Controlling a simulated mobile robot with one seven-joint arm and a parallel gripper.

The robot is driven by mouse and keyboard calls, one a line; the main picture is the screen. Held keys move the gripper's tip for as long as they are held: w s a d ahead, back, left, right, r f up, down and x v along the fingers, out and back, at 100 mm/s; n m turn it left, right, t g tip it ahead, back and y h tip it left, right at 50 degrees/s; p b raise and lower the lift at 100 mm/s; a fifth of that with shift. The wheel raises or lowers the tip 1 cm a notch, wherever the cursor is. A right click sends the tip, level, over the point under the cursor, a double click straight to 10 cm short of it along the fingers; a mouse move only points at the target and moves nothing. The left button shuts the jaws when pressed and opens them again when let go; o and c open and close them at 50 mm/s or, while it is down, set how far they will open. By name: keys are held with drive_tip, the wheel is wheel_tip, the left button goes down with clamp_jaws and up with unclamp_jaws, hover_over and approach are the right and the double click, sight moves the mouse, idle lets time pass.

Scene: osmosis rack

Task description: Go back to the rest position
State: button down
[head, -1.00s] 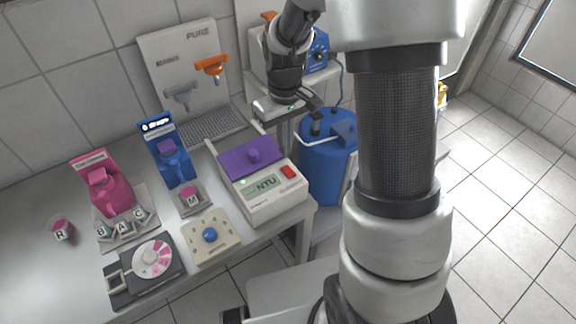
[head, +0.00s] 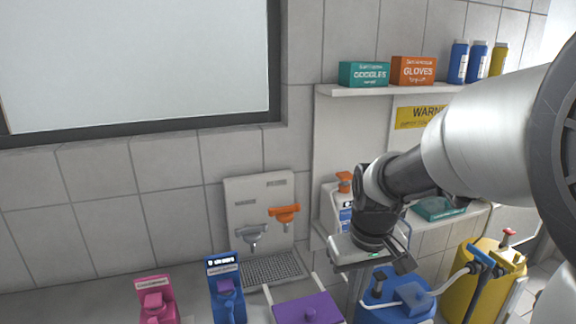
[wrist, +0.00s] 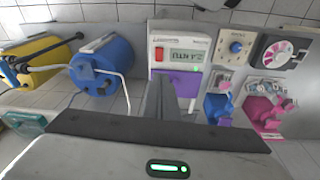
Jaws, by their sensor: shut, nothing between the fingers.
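My gripper (head: 402,258) hangs at the end of my arm in the head view, in front of the wall shelf and above the blue drum (head: 398,302). In the wrist view its two fingers (wrist: 159,88) are together with nothing between them. Beyond the fingers in that view are the blue drum (wrist: 108,66), to the left, and the white turbidity meter with a purple lid (wrist: 206,84), to the right. The gripper appears clear of these things.
A yellow drum (head: 480,287) stands right of the blue one. The upper shelf (head: 385,91) holds goggles and gloves boxes and bottles. A white panel (head: 240,200) with orange and grey holders stands at the wall. Pink (head: 153,300) and blue (head: 226,285) dispensers stand left on the counter.

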drive_tip(key=s+r+m+t, duration=0.1)
drive_tip(key=s+r+t, duration=0.1)
drive_tip(key=s+r, duration=0.2)
drive_tip(key=s+r+m+t, duration=0.1)
drive_tip(key=s+r, duration=0.4)
drive_tip(key=s, duration=0.4)
drive_tip(key=shift+s+r+t, duration=0.3)
drive_tip(key=shift+s+t, duration=0.1)
drive_tip(key=shift+a, duration=0.1)
